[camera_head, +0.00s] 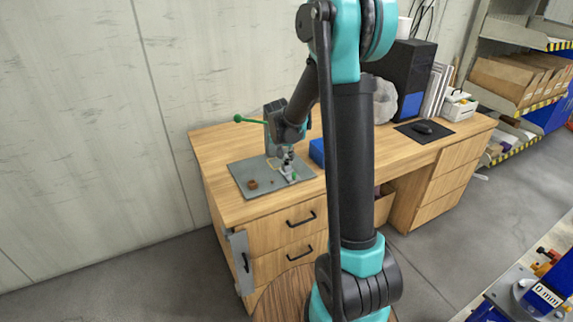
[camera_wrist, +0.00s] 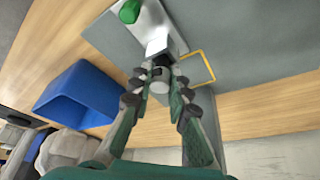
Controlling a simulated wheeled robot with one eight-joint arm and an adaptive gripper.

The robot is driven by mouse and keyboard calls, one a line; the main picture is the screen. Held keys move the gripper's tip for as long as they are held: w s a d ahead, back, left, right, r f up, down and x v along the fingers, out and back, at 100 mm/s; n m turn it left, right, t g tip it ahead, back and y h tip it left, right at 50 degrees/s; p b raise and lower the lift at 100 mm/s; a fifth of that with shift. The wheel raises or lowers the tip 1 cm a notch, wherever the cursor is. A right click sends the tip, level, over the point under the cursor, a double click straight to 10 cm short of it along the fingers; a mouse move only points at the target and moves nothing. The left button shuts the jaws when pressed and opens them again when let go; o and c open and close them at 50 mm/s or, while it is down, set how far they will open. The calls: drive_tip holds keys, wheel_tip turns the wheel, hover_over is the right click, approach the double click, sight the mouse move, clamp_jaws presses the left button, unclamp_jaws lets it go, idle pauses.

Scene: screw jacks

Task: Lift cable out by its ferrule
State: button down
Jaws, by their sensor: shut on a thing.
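My gripper (camera_head: 288,157) points down over the grey plate (camera_head: 243,179) on the desk. In the wrist view my gripper (camera_wrist: 162,80) has its two fingertips closed around a small light grey cylinder (camera_wrist: 160,88), which looks like the ferrule. The cylinder sits right beside a pale metal block (camera_wrist: 157,46). The fingers hide its sides, and no cable run can be made out clearly. A grey upright device with a green-knobbed lever (camera_head: 249,120) stands just behind my gripper.
A yellow outlined rectangle (camera_wrist: 198,67) lies beside the fingertips. A green knob (camera_wrist: 130,11) is at the top. A blue open bin (camera_wrist: 78,96) stands near the plate. A small brown round part (camera_head: 253,184) lies on the plate's front left. A black computer tower (camera_head: 410,75) stands farther right.

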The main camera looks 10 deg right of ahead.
wheel_tip(320, 180, up, 20)
idle(0.7)
idle(0.9)
